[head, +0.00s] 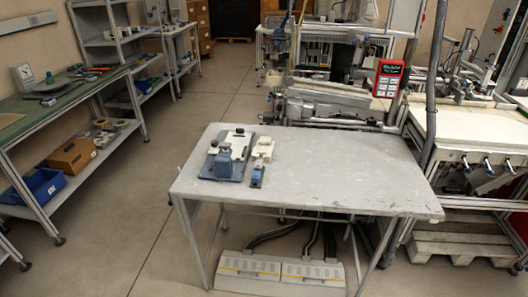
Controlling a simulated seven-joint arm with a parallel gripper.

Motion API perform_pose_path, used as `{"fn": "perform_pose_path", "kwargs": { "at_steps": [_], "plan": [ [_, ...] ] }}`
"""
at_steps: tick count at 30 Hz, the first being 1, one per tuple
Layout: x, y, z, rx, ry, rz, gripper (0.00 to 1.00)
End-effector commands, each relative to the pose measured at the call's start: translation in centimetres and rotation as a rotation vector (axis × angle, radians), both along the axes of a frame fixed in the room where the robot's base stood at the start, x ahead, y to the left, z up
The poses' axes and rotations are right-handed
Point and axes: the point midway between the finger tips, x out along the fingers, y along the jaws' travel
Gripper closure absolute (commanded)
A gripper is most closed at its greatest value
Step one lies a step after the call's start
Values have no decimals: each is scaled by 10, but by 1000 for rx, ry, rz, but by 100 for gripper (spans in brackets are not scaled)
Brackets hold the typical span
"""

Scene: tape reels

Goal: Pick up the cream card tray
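A small cream block-like item (263,148), which looks like the cream card tray, rests on the left part of the grey worktable (330,165). It is too small to make out its inside. Just left of it lies a blue-grey plate (209,169) with a pale piece (239,143) and a blue block (223,163) on it. A small blue and dark item (257,175) sits in front of the cream item, close to it. I cannot tell whether they touch. My gripper is not in view.
The middle and right of the worktable are bare. A machine (325,104) with a red-framed panel (389,78) stands behind it. A green-topped bench (60,95) with a blue bin (42,187) below is at left. A grey floor unit (280,270) lies under the table.

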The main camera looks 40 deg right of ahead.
Motion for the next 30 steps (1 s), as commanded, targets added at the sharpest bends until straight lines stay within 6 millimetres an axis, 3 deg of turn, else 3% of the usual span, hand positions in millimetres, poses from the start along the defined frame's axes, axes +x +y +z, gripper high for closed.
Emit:
{"fn": "perform_pose_path", "kwargs": {
  "at_steps": [13,30],
  "plan": [
    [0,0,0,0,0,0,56],
    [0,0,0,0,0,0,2]
  ]
}}
